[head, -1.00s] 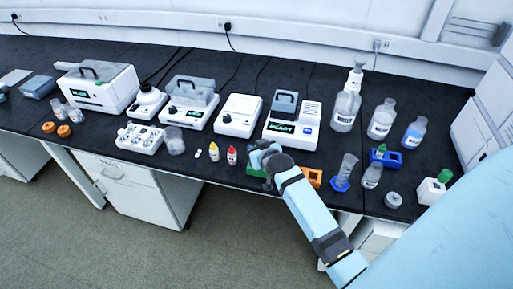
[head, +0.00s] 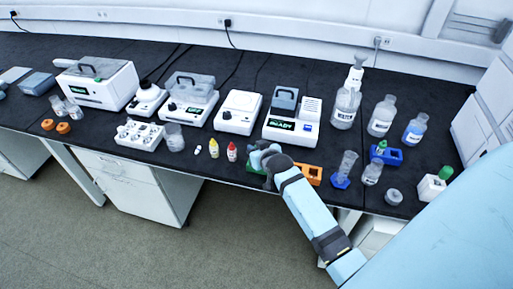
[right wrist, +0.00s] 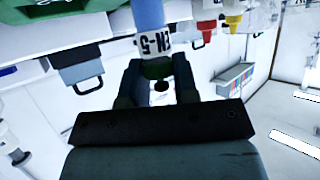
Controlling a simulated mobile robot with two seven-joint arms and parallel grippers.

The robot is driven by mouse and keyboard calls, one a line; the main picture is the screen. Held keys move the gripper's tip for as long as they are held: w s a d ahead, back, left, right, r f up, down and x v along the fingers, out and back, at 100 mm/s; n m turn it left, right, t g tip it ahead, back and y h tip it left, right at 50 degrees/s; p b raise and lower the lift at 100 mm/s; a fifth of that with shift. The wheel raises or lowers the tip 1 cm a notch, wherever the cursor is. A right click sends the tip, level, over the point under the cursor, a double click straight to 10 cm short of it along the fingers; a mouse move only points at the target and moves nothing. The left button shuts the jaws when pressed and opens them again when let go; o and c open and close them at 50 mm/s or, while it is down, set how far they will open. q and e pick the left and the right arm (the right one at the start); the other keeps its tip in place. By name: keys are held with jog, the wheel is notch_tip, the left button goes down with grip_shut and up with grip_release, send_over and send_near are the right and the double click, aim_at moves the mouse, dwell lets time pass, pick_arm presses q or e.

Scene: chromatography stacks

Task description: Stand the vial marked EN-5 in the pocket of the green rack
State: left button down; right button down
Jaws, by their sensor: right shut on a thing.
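My right gripper (head: 262,158) is over the green rack (head: 255,169) near the front edge of the bench and covers much of the rack. In the right wrist view, my right gripper (right wrist: 158,75) is shut on the green-capped end of the vial marked EN-5 (right wrist: 155,42). In the head view the vial is hidden behind my gripper, and the rack's pocket is not visible. I cannot tell whether the vial touches the rack. My left gripper is not in view.
An orange rack (head: 314,175) sits just right of the green one. Red-capped (head: 232,152) and yellow-capped (head: 214,148) bottles stand to the left. A blue rack (head: 393,157) is farther right. A white READY device (head: 307,112) stands behind my gripper.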

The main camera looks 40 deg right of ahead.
jog(key=shift+f, duration=0.35)
jog(key=shift+f, duration=0.15)
jog(key=shift+f, duration=0.3)
jog(key=shift+c, duration=2)
grip_release()
